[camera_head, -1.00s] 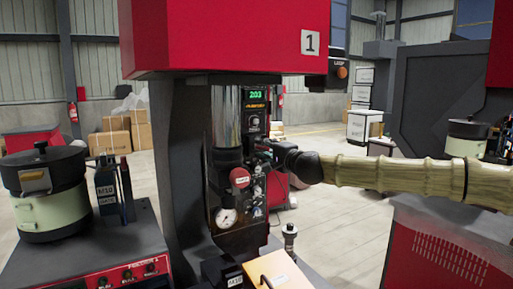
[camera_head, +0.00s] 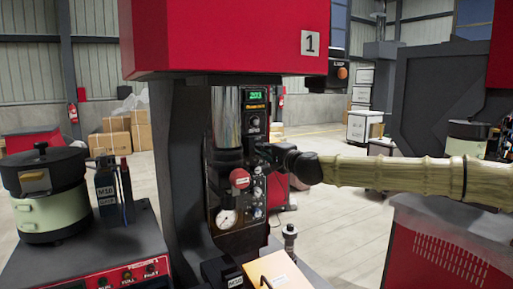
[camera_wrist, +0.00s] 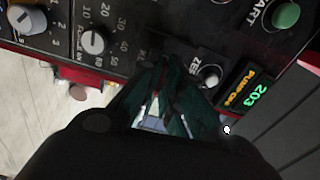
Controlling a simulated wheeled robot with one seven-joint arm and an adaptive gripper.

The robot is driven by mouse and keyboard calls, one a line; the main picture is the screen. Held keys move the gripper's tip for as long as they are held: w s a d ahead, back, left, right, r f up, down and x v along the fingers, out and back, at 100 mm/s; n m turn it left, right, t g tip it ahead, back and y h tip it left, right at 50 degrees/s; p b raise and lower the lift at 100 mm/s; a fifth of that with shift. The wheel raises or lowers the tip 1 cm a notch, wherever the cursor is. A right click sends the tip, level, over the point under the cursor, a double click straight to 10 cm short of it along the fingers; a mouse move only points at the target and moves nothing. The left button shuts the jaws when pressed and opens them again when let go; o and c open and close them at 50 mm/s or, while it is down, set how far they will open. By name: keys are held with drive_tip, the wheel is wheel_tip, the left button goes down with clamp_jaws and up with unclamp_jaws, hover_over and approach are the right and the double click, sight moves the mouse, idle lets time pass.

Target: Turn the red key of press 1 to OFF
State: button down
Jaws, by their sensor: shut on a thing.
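Press 1 (camera_head: 225,40) is the tall red and dark grey machine in the middle of the head view. My gripper (camera_wrist: 165,70) is at its dark control panel (camera_wrist: 130,22), with dark green fingers closed together against the panel, between a scaled knob (camera_wrist: 93,42) and the zero knob (camera_wrist: 210,75). It is shut on the red key, which the fingers hide; its angle cannot be read. In the head view, my wrist covers the gripper's contact with the panel. The press display (camera_head: 257,95) is lit green; the wrist view shows 203 with PUMP ON below.
A red round button (camera_head: 239,178) and a gauge (camera_head: 227,218) sit below on the press front. A green START button (camera_wrist: 285,14) is at the wrist view's upper right. A metal post (camera_head: 290,238) rises below my arm.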

drive_tip(key=n, duration=0.4)
idle(0.3)
drive_tip(key=n+b, duration=0.1)
drive_tip(key=n, duration=0.4)
drive_tip(key=shift+n, duration=0.3)
drive_tip(key=shift+n+b, duration=0.75)
drive_tip(key=shift+n, duration=1.55)
